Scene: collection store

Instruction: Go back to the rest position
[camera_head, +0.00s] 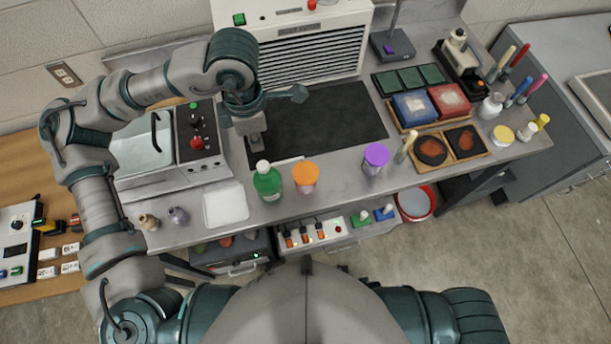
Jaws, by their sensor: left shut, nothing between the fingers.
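My left arm comes in from the left and bends over the bench at the left. My left gripper (257,143) points down over the left edge of the dark mat (325,125), just behind the green bottle with a white cap (267,184). Its fingers are shut and empty. I cannot tell exactly how high it is above the bench. My right gripper is not in view; only my right shoulder shows at the bottom right.
A grey machine (198,142) stands left of the gripper. An orange-lidded jar (305,175) and a purple-lidded jar (375,158) stand near the front edge. A white tray (226,205) lies front left. A vented cabinet (312,55) stands behind.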

